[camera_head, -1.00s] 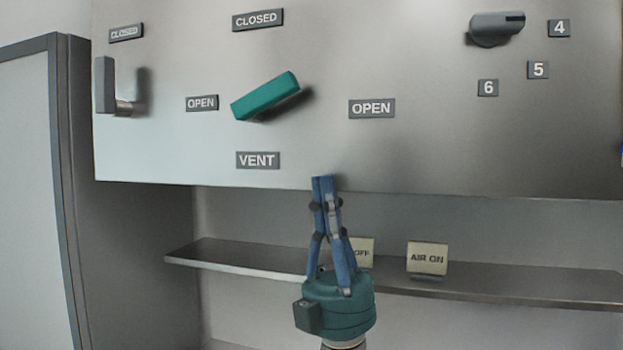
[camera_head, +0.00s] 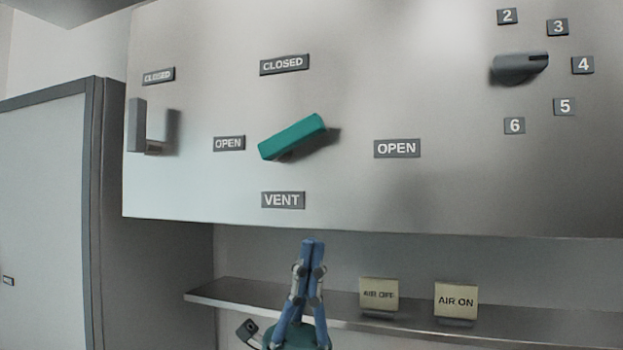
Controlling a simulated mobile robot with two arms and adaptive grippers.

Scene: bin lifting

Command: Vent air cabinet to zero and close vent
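The teal vent handle (camera_head: 291,137) sits on the grey panel, tilted with its right end up. It lies between the left OPEN label (camera_head: 229,143) and the right OPEN label (camera_head: 397,148). The CLOSED label (camera_head: 284,64) is above it and the VENT label (camera_head: 283,200) below. My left gripper (camera_head: 312,241) is below the panel's bottom edge, pointing up, with its blue fingertips together and nothing seen between them. It is apart from the handle. My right gripper is not in view.
A grey lever (camera_head: 141,126) stands out at the panel's left. A grey selector knob (camera_head: 519,68) with numbers is at the upper right. Below, a shelf (camera_head: 240,292) carries an AIR OFF sign (camera_head: 379,294) and an AIR ON sign (camera_head: 456,299). A cabinet (camera_head: 50,200) stands at left.

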